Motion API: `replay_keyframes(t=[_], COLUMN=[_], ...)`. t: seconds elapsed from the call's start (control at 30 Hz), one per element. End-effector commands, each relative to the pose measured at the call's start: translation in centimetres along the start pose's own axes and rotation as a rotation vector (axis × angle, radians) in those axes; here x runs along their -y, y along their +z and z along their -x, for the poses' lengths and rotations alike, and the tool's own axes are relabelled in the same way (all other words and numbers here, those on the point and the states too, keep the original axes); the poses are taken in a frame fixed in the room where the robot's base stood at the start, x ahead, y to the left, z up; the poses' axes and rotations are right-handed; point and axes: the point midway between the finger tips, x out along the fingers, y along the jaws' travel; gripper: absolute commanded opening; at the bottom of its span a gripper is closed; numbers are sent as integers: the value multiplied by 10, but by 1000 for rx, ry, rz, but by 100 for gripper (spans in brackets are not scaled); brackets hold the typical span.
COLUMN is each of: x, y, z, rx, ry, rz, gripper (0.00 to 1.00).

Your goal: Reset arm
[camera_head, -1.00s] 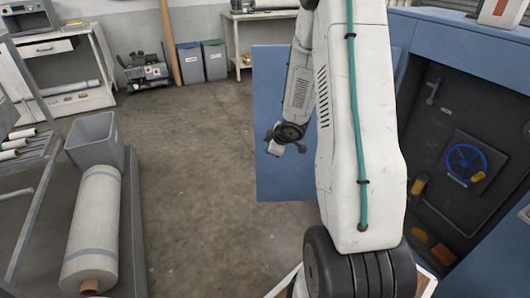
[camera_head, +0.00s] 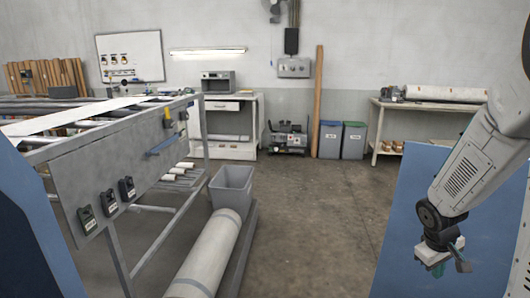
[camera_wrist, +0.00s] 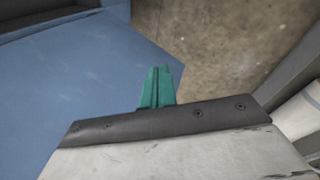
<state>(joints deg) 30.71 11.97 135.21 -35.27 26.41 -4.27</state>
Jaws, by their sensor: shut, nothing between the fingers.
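My gripper (camera_head: 440,268) hangs at the end of my white arm at the right of the head view, pointing down in front of a blue panel (camera_head: 408,225). In the wrist view its green fingers (camera_wrist: 158,86) are together with nothing between them. Behind them the blue panel (camera_wrist: 80,75) fills the left and bare concrete floor shows to the upper right. I see no contact between the gripper and the panel, but the gap is hard to judge.
A grey roller frame (camera_head: 130,165) with a control panel stands at the left. Bins (camera_head: 342,140) and a workbench (camera_head: 425,106) line the back wall. The middle floor (camera_head: 310,225) is clear.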

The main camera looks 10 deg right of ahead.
Motion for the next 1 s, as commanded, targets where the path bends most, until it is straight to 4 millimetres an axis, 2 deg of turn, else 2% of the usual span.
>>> replay_keyframes(t=[0.03, 0.2, 0.4, 0.5, 0.6, 0.7, 0.9, 1.0], x=[10, 56, 119, 149, 173, 189, 199, 201], y=[8, 43, 85, 106, 124, 134, 141, 141], z=[25, 100, 177, 209, 235, 254, 276, 278], rx=[24, 115, 147, 132, 93, 23, -90, -104], ry=[-3, -66, -178, -236, -286, -313, -312, -312], rz=[-38, -159, -222, -219, -198, -167, -113, -98], gripper=[0, 0, 0, 0, 0, 0, 0, 0])
